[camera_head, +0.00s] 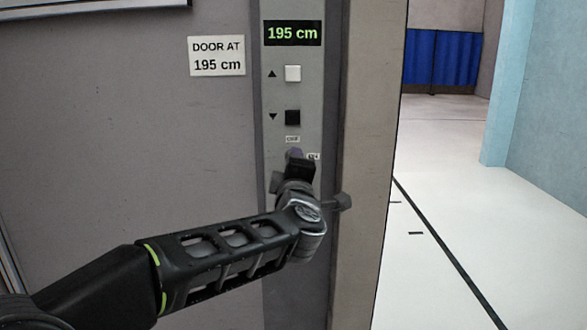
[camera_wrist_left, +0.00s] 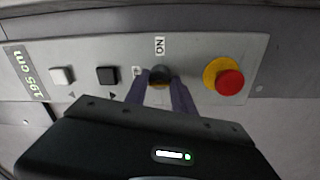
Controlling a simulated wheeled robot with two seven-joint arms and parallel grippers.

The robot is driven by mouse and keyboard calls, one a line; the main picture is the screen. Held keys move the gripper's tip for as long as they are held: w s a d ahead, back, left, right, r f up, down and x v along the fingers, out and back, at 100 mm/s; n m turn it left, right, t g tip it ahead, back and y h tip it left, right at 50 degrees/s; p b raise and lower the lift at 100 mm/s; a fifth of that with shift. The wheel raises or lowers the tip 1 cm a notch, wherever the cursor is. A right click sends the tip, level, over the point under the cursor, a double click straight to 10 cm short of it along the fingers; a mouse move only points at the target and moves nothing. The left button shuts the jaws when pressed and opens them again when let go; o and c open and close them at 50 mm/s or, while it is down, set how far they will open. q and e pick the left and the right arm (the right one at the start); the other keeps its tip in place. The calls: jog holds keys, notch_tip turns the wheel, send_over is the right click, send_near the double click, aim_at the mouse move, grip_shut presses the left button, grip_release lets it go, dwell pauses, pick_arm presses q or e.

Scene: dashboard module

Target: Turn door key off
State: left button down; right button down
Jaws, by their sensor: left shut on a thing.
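The door key (camera_wrist_left: 160,75) is a dark round knob on the grey control panel (camera_wrist_left: 205,50). In the left wrist view it sits between the two purple fingers of my left gripper (camera_wrist_left: 160,88), which is shut on it. An ON label (camera_wrist_left: 159,46) is beside the key, and a small, partly hidden label is toward the black button. In the head view my left gripper (camera_head: 296,158) is at the panel, just below the small OFF label (camera_head: 292,139), and hides the key. Which way the key points is not clear. My right gripper is not in view.
A white button (camera_head: 293,73) and a black button (camera_head: 292,117) are above the key, under a display (camera_head: 292,33) reading 195 cm. A red emergency button (camera_wrist_left: 230,83) on yellow is close beside the key. A sign (camera_head: 217,56) is on the wall. Open floor lies right.

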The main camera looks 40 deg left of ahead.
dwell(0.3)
pick_arm(q)
jog(key=c, duration=1.1)
grip_release()
jog(key=shift+o, duration=0.2)
jog(key=v, duration=0.7)
jog(key=shift+s+d, duration=0.25)
jog(key=shift+s, duration=0.05)
